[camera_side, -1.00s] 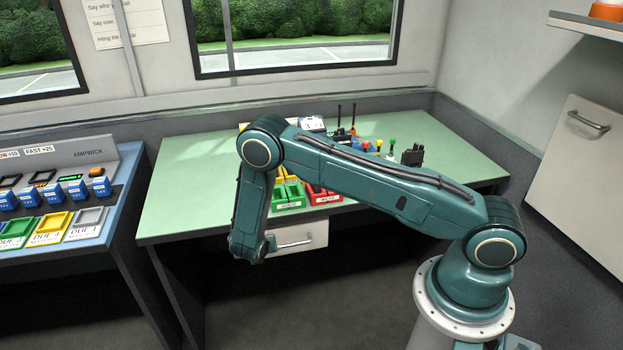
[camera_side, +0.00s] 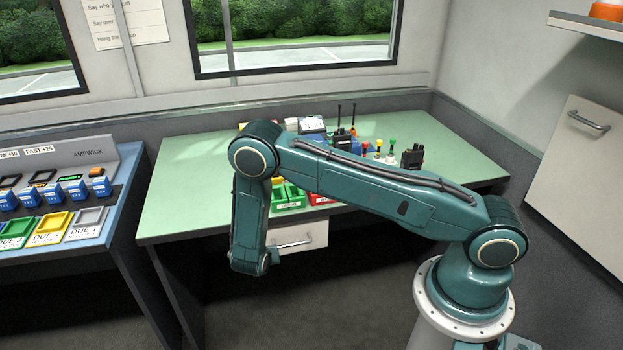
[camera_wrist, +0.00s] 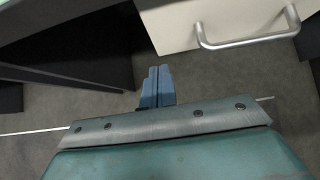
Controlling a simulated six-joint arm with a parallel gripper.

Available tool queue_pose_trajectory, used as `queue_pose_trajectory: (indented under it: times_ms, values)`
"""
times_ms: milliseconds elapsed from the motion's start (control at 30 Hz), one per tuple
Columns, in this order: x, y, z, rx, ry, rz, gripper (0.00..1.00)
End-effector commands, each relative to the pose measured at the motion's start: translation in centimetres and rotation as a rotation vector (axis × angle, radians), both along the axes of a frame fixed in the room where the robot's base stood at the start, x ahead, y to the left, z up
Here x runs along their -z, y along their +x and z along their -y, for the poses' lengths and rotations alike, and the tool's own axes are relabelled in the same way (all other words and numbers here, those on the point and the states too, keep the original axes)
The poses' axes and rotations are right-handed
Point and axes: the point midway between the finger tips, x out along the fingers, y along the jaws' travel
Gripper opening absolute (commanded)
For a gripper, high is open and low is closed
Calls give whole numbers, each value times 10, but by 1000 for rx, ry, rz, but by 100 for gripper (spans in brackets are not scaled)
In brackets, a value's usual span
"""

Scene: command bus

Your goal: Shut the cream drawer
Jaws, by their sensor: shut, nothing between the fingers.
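The cream drawer (camera_side: 316,236) is under the front edge of the green desk, with a metal bar handle (camera_side: 293,244) on its front. My forearm hides its left part in the side view, and how far it stands out is hard to tell. In the wrist view the drawer front (camera_wrist: 172,30) is at the top, with the handle (camera_wrist: 250,42) to the right. My gripper (camera_wrist: 157,72) is shut and empty. Its blue fingers show just below the drawer front's lower left part, left of the handle; whether they touch it I cannot tell.
The green desk (camera_side: 190,200) holds coloured bins (camera_side: 290,197), radios (camera_side: 411,157) and small coloured items. A blue console (camera_side: 120,215) stands at the left. A cream cabinet front (camera_side: 580,180) with a handle is on the right wall. The floor before the desk is clear.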

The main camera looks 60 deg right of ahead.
Motion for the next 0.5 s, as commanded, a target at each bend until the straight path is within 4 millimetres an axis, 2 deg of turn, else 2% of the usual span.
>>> queue_pose_trajectory:
  times_ms: [300,500]
  values:
    - [-41,-28,-30,-4,1,-2,0]
    - [-60,-42,-43,-2,2,-3,0]
